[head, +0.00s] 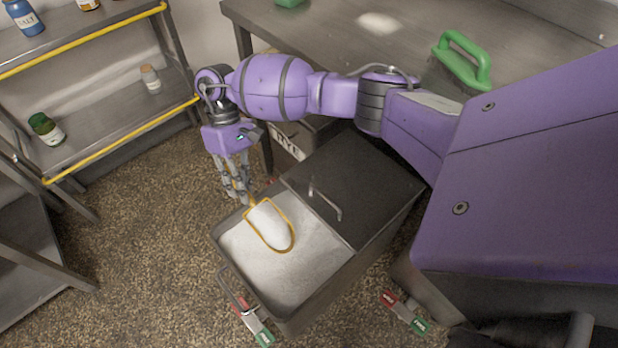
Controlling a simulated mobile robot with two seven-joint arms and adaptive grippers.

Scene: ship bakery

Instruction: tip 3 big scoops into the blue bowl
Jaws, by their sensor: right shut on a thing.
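A scoop (270,226) with an orange-yellow rim, heaped with white flour, is over the open half of a grey flour bin (330,290). My right gripper (240,192) is shut on the scoop's handle, at the bin's far left edge. White flour (265,268) fills the open part of the bin. I cannot tell whether the scoop touches the flour below it. The blue bowl is not in view. My left gripper is not in view.
A dark lid (355,185) covers the bin's other half. A bin labelled RYE (290,142) stands behind, under a grey table (320,30). A shelf (110,105) with jars is at left. Speckled floor lies between.

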